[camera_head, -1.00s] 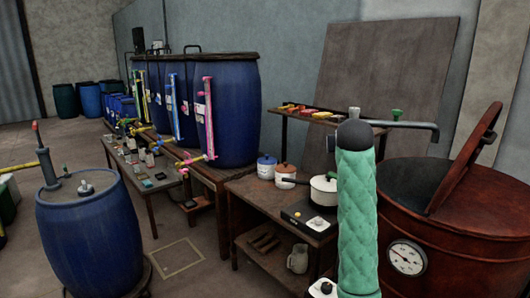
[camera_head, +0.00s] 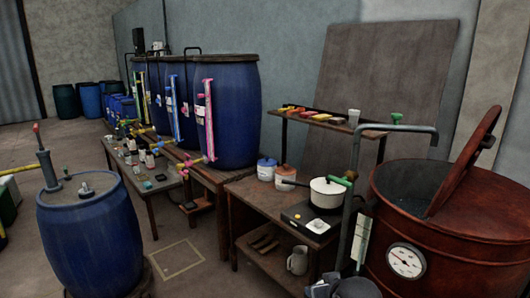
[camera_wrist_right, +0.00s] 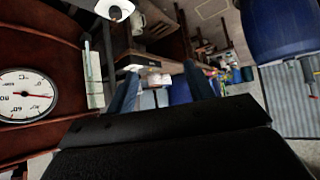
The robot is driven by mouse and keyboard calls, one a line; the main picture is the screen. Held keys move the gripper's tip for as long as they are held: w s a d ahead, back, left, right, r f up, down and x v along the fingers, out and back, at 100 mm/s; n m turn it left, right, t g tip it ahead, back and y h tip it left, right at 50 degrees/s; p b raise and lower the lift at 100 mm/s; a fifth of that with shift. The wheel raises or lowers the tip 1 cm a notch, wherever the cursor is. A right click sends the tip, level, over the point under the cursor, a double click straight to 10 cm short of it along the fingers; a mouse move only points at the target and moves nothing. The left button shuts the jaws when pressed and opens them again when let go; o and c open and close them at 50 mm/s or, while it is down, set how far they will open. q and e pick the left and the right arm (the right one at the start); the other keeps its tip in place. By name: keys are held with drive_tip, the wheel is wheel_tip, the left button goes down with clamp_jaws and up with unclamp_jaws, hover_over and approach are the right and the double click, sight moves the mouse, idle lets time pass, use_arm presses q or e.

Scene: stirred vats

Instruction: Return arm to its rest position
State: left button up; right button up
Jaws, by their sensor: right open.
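My right gripper (camera_wrist_right: 162,84) shows in the right wrist view with its two dark fingers spread apart and nothing held between them. In the wrist view the vat's round dial gauge (camera_wrist_right: 27,95) is at the left, beside the gripper and apart from the fingers. My left gripper is not in view.
A wooden bench (camera_head: 245,196) holds a white saucepan (camera_head: 327,192) on a hotplate (camera_head: 308,222). A grey bent pipe (camera_head: 362,170) stands between bench and vat. Blue barrels (camera_head: 228,110) stand behind; another blue barrel (camera_head: 92,240) is front left. The floor (camera_head: 185,262) between is clear.

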drive_tip(key=s+f+g, duration=0.3)
drive_tip(key=s+f, duration=0.9)
drive_tip(key=s, duration=0.3)
drive_tip(key=s+f+g+p, duration=0.1)
drive_tip(key=s+f+g, duration=0.3)
drive_tip(key=s+f, duration=0.8)
drive_tip(key=s, duration=0.4)
drive_tip(key=shift+a+f, duration=0.15)
drive_tip(key=shift+a, duration=0.25)
drive_tip(key=shift+w, duration=0.1)
